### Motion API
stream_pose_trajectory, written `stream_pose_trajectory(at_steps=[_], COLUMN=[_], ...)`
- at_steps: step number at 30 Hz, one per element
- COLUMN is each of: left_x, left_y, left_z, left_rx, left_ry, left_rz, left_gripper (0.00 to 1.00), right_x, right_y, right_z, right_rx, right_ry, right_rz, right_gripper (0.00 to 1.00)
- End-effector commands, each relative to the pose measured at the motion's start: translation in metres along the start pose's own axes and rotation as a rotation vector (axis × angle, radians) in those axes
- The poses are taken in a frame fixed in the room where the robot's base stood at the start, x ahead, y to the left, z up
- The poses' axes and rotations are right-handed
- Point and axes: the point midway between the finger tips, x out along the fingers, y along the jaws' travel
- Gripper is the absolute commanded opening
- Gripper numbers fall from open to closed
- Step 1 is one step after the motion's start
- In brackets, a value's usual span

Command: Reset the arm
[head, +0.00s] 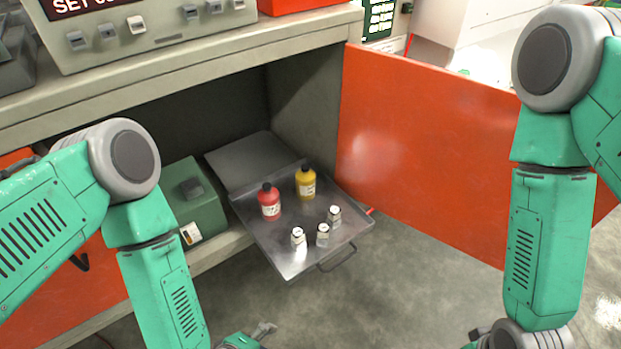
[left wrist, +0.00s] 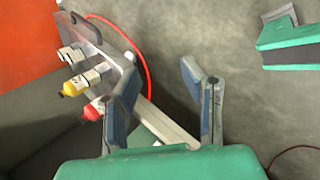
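My left gripper (left wrist: 160,72) shows in the left wrist view with its two fingers spread apart and nothing between them. In the head view only part of it (head: 262,332) shows at the bottom edge, below and in front of the metal tray (head: 268,250). My right arm (head: 545,250) hangs down at the right of the head view. Its gripper is mostly cut off at the bottom edge, so its fingers cannot be judged. A green and grey part at the upper right of the left wrist view may belong to it.
The tray, slid out of the cabinet (head: 305,95), holds a red bottle (head: 270,203), a yellow bottle (head: 306,184) and three small jars (head: 323,234). A green box (head: 190,205) stands left of it. An orange door (head: 420,150) hangs open at right. The floor (head: 410,290) ahead is clear.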

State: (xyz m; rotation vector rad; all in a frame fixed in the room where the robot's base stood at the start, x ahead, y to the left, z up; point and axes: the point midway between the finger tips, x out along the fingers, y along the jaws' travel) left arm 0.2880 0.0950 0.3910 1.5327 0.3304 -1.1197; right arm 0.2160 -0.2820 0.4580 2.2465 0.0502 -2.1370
Motion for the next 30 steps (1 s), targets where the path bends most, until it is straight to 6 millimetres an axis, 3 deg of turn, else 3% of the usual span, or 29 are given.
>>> stream_pose_trajectory(at_steps=[3,6,15,30], left_x=[-0.036,-0.067,-0.162,-0.252], left_y=[-0.021,-0.037,-0.069,0.004], left_z=[-0.04,-0.068,-0.125,-0.11], left_rx=[0.386,0.646,1.146,1.146], left_ry=[-0.011,-0.048,-0.236,-0.237], left_rz=[-0.183,-0.322,-0.634,-0.626], left_gripper=[0.36,0.36,0.36,0.36], right_x=[0.0,0.0,0.0,-0.119], right_y=[0.0,0.0,0.0,0.001], right_z=[0.0,0.0,0.0,-0.007], right_rx=[0.0,0.0,0.0,0.0], right_ry=[0.0,0.0,0.0,0.0], right_rz=[0.0,0.0,0.0,0.0], right_gripper=[0.4,0.4,0.4,0.4])
